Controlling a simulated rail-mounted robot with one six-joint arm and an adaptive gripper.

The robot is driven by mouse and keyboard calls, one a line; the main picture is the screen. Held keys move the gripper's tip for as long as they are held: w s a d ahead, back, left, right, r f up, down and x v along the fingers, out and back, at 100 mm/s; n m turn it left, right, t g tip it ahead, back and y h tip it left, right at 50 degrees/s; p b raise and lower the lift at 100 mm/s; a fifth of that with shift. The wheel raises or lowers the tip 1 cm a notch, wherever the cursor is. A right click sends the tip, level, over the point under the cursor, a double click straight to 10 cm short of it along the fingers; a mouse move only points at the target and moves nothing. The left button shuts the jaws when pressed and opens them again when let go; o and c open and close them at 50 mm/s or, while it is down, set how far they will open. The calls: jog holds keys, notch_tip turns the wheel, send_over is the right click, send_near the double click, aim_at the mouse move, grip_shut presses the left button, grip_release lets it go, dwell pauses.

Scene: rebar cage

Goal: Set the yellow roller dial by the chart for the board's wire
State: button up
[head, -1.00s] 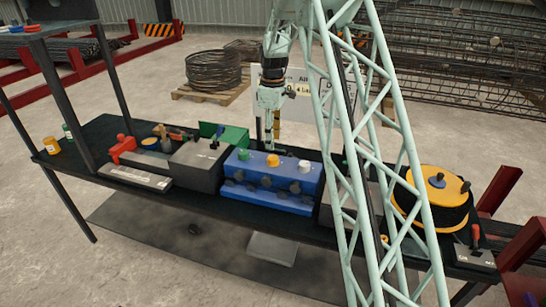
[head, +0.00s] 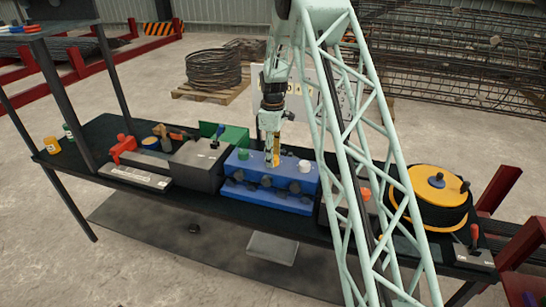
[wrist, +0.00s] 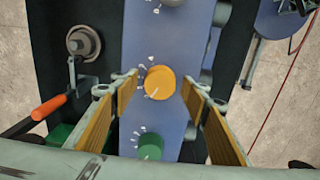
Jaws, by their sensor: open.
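The yellow roller dial (wrist: 160,82) sits on top of the blue box (head: 240,190) in the wrist view. A pale pointer line runs toward its lower left, and small white marks lie on the panel to its left. My gripper (wrist: 159,92) is open, with one finger on each side of the dial and gaps between.
A green dial (head: 243,154) and a white dial (head: 304,165) flank the yellow one. A grey box (head: 197,165) stands left of the blue box. A yellow-topped spool (head: 430,190) is at right. The wrist view shows a crank with an orange handle (wrist: 48,107).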

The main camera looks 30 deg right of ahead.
jog(key=c, duration=0.8)
jog(key=shift+c, duration=0.2)
jog(key=shift+m, duration=0.5)
jog(key=m+b, duration=0.1)
jog(key=m, duration=0.2)
jog(key=shift+b, duration=0.4)
jog(key=m+b, duration=0.1)
jog(key=m, duration=0.2)
jog(key=shift+m, duration=0.3)
jog(key=m+b, duration=0.1)
jog(key=m, duration=0.4)
jog(key=shift+r+m+b, duration=0.1)
jog(key=shift+m+b, duration=0.45)
jog(key=shift+m, duration=2.05)
